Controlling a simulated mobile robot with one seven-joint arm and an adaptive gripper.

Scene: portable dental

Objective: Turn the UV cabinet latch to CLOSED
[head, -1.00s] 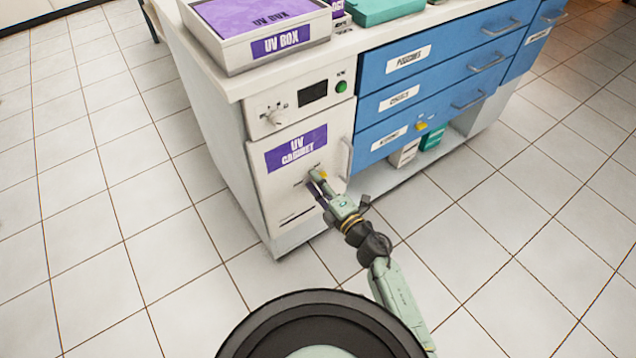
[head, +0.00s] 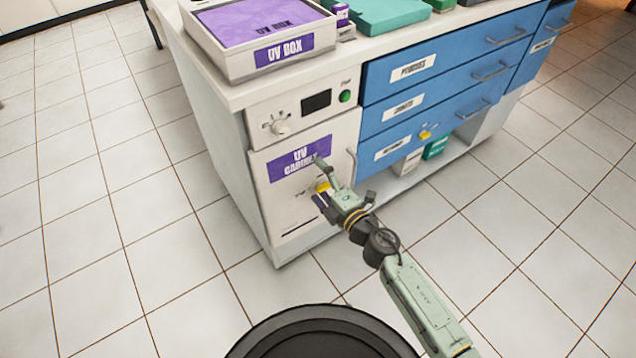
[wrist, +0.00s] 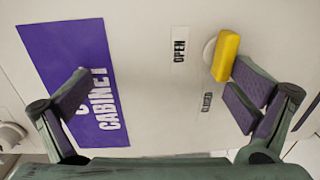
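The UV cabinet (head: 283,215) has a white door with a purple label. Its yellow latch (head: 322,186) sits below and right of that label. In the wrist view the yellow latch (wrist: 226,56) stands out from a round white base. An OPEN label (wrist: 180,50) is left of it; a small label (wrist: 207,101), too small to read surely, is near its lower end. I cannot tell which label the latch indicates. My gripper (wrist: 160,85) is spread wide with nothing gripped. The latch lies between the fingers, close beside the right one; contact is unclear.
A door handle (head: 352,166) is at the cabinet's right edge. Above are a knob (head: 280,126) and a green button (head: 345,96). Blue drawers (head: 440,75) with protruding handles stand to the right. A UV box (head: 240,62) sits on top. The floor in front is clear.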

